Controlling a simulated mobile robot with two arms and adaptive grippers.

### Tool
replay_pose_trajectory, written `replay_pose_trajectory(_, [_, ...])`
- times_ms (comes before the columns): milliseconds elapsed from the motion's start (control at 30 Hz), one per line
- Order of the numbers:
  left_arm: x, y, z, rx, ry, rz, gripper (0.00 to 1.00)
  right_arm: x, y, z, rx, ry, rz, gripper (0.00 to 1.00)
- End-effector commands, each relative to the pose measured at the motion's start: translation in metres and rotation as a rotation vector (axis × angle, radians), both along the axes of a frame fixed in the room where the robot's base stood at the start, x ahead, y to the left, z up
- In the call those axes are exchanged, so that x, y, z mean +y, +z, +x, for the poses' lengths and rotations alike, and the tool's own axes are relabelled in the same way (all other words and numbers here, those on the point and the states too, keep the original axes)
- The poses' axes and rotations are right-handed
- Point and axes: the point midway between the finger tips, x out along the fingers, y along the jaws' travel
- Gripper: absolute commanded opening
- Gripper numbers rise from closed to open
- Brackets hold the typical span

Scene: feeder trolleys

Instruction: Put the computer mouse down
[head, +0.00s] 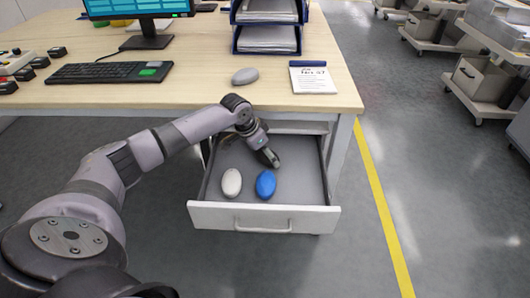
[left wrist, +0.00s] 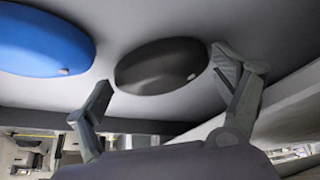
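A dark, almost black computer mouse (left wrist: 162,66) lies on the grey drawer floor in the left wrist view. My left gripper (left wrist: 165,72) has its fingers spread on either side of it, with a narrow gap at each end. In the head view, my left gripper (head: 267,157) reaches down into the open drawer (head: 231,217); the dark mouse is hard to tell from the fingers there. A blue mouse (head: 265,184) and a white mouse (head: 231,183) lie near the drawer's front. The blue one also shows in the left wrist view (left wrist: 40,40). My right gripper is out of view.
On the desk (head: 200,92) are a grey mouse (head: 245,76), a notepad (head: 312,79), a keyboard (head: 108,72), a monitor (head: 140,10) and a paper tray stack (head: 268,40). The drawer's right side has bare floor. Trolleys (head: 490,75) stand across the aisle.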

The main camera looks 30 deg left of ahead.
Motion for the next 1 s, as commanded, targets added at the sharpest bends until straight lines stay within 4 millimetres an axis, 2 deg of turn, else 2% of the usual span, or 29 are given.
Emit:
replay_pose_trajectory(367, [0.0,0.003,0.0,-0.001,0.0,0.0,0.91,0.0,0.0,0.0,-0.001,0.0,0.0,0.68])
replay_pose_trajectory(467, [0.002,0.013,-0.004,-0.001,0.0,0.0,0.91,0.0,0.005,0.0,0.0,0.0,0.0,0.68])
replay_pose_trajectory(667, [0.009,0.054,-0.019,-0.002,0.0,0.002,0.91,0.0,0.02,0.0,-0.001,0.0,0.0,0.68])
replay_pose_trajectory(700, [0.014,0.048,-0.031,0.007,0.002,0.004,0.91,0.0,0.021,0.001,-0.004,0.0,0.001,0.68])
replay_pose_trajectory(800, [0.022,0.048,-0.054,0.006,0.0,0.006,0.91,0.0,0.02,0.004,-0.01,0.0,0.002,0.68])
replay_pose_trajectory(900, [0.031,0.048,-0.075,0.006,0.001,0.005,0.91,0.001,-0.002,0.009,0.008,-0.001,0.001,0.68])
replay_pose_trajectory(1000, [0.038,0.047,-0.094,0.006,0.001,0.004,0.91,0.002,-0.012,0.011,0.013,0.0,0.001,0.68])
